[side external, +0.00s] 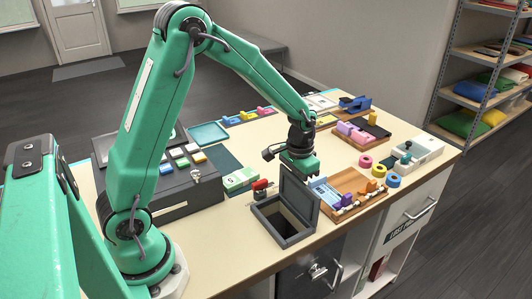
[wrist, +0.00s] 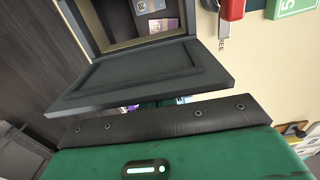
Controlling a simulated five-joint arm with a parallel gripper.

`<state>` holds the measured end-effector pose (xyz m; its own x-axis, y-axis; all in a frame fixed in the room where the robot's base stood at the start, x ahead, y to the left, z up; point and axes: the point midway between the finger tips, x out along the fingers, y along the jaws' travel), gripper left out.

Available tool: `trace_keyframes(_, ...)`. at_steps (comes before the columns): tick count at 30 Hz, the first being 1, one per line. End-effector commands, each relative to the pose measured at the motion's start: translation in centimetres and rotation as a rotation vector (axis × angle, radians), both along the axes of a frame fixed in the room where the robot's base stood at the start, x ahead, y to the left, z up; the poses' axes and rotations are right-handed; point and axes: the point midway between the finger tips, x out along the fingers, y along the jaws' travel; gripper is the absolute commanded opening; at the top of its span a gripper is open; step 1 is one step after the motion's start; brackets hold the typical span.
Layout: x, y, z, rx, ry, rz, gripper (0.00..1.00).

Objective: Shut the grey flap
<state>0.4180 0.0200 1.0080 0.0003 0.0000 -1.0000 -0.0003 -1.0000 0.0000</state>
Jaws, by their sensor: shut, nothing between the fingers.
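The grey flap (side external: 299,193) stands raised and tilted on the far edge of a grey-framed bin opening (side external: 268,222) in the table top. In the wrist view the flap (wrist: 140,75) spans the middle, with the open bin beyond it; a few cards (wrist: 155,15) show inside. My gripper (side external: 299,161) is just behind and above the raised flap in the side view, and its lower end is partly hidden there. In the wrist view my gripper's dark edge (wrist: 165,120) lies close along the flap's near edge. I cannot tell if they touch. My gripper is shut and holds nothing.
A red-handled tool (side external: 260,187) and green-white banknotes (side external: 239,179) lie left of the bin. A brown tray (side external: 372,204) with small items is close on its right. A dark till (side external: 175,190) stands farther left. Bare table lies in front of the till.

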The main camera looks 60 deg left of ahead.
Motion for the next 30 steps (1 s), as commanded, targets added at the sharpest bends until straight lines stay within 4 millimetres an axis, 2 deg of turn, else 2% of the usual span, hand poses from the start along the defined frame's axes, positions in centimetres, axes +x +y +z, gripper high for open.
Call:
trace_keyframes(24,-2.3,0.0,0.0,0.0,0.0,0.0,0.0)
trace_keyframes(30,-2.2,0.0,0.2,0.0,0.0,0.0,0.0)
